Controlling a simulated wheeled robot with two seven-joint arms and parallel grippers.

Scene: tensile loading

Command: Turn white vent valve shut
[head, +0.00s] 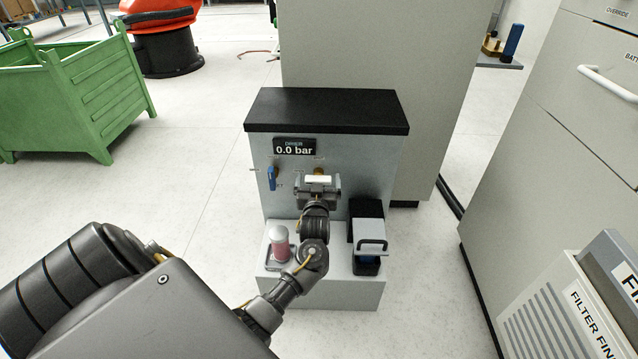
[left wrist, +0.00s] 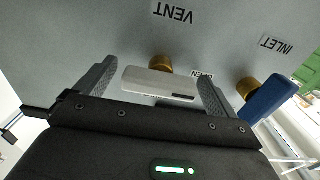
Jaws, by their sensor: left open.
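The white vent valve handle (head: 318,180) is on the front of the grey cabinet (head: 290,205), below the display. In the left wrist view the white handle (left wrist: 157,84) sits below its brass stem and the VENT label, lying roughly crosswise between the two fingers. My left gripper (head: 317,190) is at the valve. Its fingers (left wrist: 156,82) are open, one at each end of the handle, with small gaps showing. My right gripper is in neither view.
The blue inlet handle (head: 271,178) hangs vertically left of the vent valve; it also shows in the left wrist view (left wrist: 270,98). The display (head: 294,147) reads 0.0 bar. A pink canister (head: 280,243) and a black holder (head: 366,222) stand on the lower ledge.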

